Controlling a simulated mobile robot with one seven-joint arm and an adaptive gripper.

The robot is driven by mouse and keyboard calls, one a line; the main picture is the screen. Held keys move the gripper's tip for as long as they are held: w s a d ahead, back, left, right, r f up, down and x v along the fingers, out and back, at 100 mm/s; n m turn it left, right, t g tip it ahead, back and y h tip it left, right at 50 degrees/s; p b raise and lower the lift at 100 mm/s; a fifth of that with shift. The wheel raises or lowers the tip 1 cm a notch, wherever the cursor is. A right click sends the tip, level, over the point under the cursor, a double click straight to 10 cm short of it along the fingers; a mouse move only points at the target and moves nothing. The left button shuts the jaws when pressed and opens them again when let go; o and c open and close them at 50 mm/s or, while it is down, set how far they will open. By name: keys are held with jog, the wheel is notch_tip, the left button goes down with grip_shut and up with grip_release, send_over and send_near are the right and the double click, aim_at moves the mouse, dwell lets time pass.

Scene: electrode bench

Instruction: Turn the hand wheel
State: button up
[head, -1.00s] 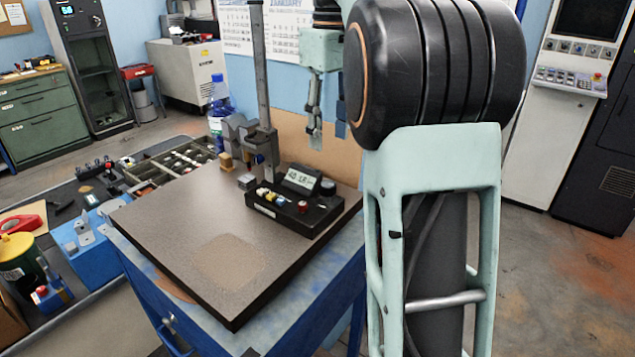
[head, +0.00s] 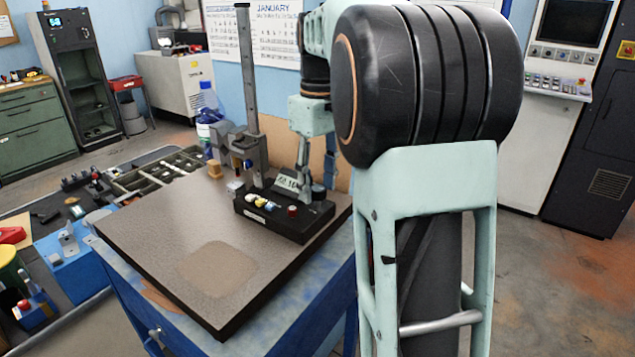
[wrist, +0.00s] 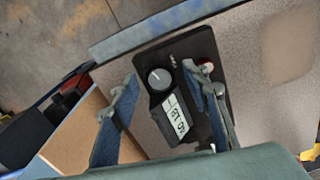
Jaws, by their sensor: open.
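The hand wheel appears to be the round dark knob (wrist: 158,77) with a pale rim on a black control box (wrist: 202,48), beside a lit display (wrist: 172,121). In the head view, the box (head: 262,220) stands on the granite plate, and the knob (head: 318,190) shows small at its right end. My gripper (wrist: 160,74) is open and empty above the box. In the wrist view its fingers lie on either side of the knob, apart from it; their height above it is unclear. In the head view my gripper (head: 316,180) partly hides the display.
The granite plate (head: 150,225) is largely clear in front. A tall gauge stand (head: 248,80) rises just left behind the box, with a bottle (head: 207,110) behind. A cluttered tray (head: 150,180) lies left.

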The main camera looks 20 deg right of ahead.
jog(key=shift+c, duration=0.6)
grip_shut()
jog(key=shift+r, duration=0.1)
